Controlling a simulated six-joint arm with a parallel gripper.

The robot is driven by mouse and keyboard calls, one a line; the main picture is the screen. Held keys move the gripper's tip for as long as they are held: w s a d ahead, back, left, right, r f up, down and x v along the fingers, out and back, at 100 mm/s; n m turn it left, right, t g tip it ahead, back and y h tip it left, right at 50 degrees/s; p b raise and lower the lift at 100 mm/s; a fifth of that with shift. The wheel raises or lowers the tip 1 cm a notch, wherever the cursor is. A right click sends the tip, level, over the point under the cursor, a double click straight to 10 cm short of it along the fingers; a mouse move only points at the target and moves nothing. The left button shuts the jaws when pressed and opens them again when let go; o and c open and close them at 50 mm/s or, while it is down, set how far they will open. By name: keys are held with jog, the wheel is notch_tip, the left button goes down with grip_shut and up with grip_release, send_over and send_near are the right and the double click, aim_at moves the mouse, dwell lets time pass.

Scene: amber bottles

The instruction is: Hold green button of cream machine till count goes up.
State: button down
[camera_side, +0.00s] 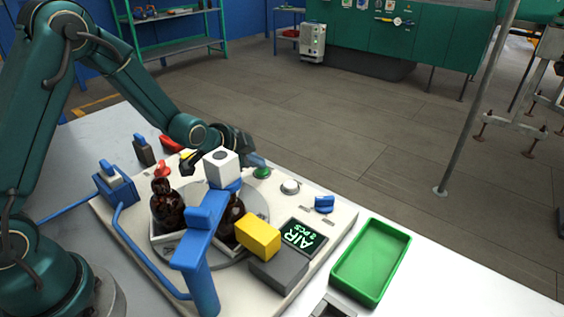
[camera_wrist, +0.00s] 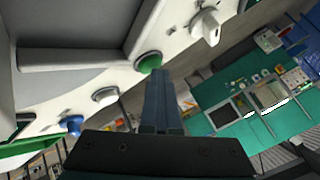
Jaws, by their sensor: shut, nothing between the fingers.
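The cream machine (camera_side: 338,222) stands on the pale table. Its green button (camera_side: 262,172) is near the back edge, beside a white round knob (camera_side: 290,187). My gripper (camera_side: 255,162) is shut and empty, with its fingertips right at the green button. In the wrist view, the fingertips (camera_wrist: 158,74) overlap the edge of the green button (camera_wrist: 149,61); I cannot tell whether it is pressed down. Amber bottles (camera_side: 167,207) stand on the machine's round plate (camera_side: 256,203).
A blue post and arm (camera_side: 203,240) with a white block (camera_side: 221,168) and yellow block (camera_side: 258,238) rises over the plate. A blue knob (camera_side: 324,204) is right of the buttons. A green tray (camera_side: 371,262) lies at right.

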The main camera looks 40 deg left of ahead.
aim_at(258, 173)
jog(key=shift+r, duration=0.85)
jog(key=shift+r, duration=2.5)
